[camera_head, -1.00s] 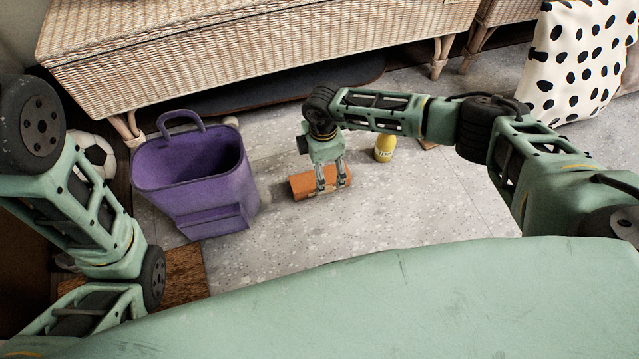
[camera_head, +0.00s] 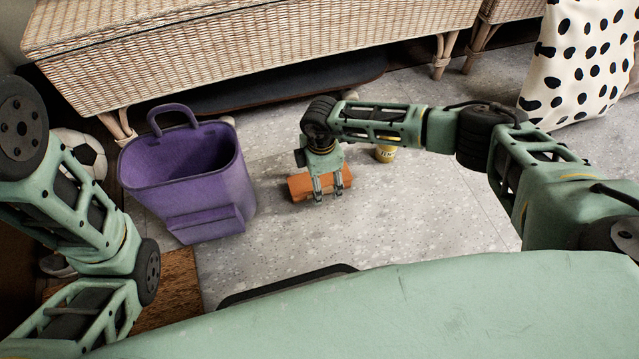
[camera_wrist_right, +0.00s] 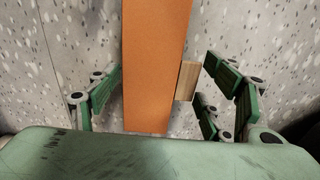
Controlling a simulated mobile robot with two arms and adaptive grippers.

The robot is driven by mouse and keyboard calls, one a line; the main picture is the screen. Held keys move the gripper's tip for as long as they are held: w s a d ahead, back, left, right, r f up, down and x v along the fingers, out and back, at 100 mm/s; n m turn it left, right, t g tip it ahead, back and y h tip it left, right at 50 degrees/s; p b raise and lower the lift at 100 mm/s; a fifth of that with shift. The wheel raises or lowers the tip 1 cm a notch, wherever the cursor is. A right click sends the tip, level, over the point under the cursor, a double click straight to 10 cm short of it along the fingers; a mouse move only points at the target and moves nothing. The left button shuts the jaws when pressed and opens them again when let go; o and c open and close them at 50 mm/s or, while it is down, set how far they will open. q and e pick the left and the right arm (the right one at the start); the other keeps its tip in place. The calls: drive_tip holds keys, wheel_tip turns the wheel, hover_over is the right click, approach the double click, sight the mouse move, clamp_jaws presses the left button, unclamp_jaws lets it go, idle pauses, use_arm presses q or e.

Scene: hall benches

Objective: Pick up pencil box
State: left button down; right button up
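The pencil box, an orange-brown block (camera_head: 299,187), lies on the grey floor in the head view. In the right wrist view the orange box (camera_wrist_right: 155,60) runs upright through the middle, with a small pale wooden piece (camera_wrist_right: 187,81) at its right side. My right gripper (camera_head: 328,195) is directly over the box, fingers pointing down. In the wrist view my right gripper (camera_wrist_right: 160,95) is open, with fingers on both sides of the box and visible gaps between.
A purple bag (camera_head: 190,185) stands left of the box. A yellow container (camera_head: 385,154) is behind my right arm. A wicker bench (camera_head: 230,50), a football (camera_head: 85,150) and a spotted cushion (camera_head: 575,65) stand around. Floor right of the box is clear.

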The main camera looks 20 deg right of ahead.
drive_tip(key=c, duration=0.8)
